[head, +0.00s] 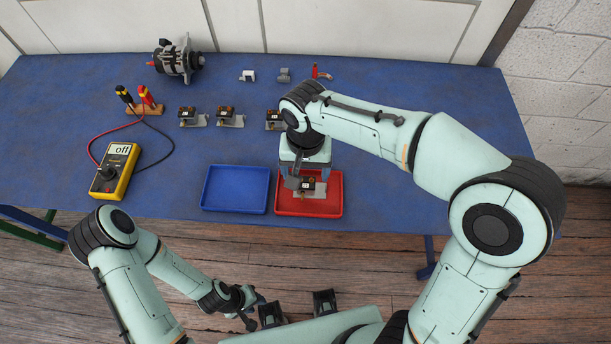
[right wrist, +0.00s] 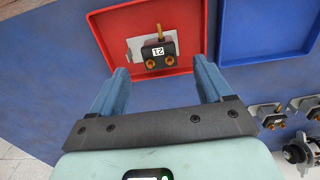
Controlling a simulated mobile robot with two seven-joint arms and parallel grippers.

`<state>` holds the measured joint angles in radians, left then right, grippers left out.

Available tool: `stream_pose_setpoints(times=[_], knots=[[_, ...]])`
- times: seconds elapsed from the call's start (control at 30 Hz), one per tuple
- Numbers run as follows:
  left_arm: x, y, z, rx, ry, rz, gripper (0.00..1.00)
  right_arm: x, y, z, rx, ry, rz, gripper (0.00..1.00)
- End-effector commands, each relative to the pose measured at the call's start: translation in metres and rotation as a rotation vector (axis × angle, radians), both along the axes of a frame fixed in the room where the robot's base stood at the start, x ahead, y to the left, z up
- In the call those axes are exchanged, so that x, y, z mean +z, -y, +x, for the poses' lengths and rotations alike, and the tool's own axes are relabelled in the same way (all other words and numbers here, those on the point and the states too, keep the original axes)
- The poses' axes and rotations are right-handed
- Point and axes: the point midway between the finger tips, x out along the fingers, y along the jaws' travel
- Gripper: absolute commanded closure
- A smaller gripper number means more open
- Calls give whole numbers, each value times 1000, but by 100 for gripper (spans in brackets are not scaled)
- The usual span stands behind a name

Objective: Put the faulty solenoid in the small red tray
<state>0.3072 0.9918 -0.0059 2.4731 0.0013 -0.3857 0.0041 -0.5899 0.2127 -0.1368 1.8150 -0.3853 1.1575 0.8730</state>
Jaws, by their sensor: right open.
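A black solenoid (head: 307,184) on a light metal bracket lies in the small red tray (head: 337,205). In the right wrist view the solenoid (right wrist: 158,48) shows a white label, two brass terminals and a brass stud, and it rests on the floor of the red tray (right wrist: 108,32). My right gripper (right wrist: 165,82) is open, its blue fingers apart at the tray's near edge with nothing between them. In the head view my right gripper (head: 305,172) hangs over the tray and partly hides it. My left gripper (head: 246,302) is low, off the table; its jaws are unclear.
A blue tray (head: 206,204) stands left of the red one. Other solenoids (head: 187,116) (head: 229,116) (head: 274,119) stand in a row behind. A yellow multimeter (head: 115,170) reading "off", probes in a wooden holder (head: 146,109), and an alternator (head: 178,60) are at left and back.

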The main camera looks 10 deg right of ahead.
Motion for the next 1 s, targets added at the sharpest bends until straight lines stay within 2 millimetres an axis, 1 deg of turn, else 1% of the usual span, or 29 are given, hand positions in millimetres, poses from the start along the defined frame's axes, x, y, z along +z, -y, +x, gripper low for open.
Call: stream_pose_setpoints(times=[0.03,0.1,0.2,0.33,0.5,1.0], knots=[[4,0,2,0,2,0,64,14,0,1,0,5,3,21],[6,0,3,0,3,0,64,28,0,1,0,5,2,21],[9,0,5,0,6,0,64,45,0,1,1,3,1,21],[11,0,6,0,8,0,64,59,0,0,1,1,1,21],[12,0,7,0,8,0,64,64,0,0,1,0,1,21],[12,0,7,0,8,0,64,64,0,0,0,0,0,21]])
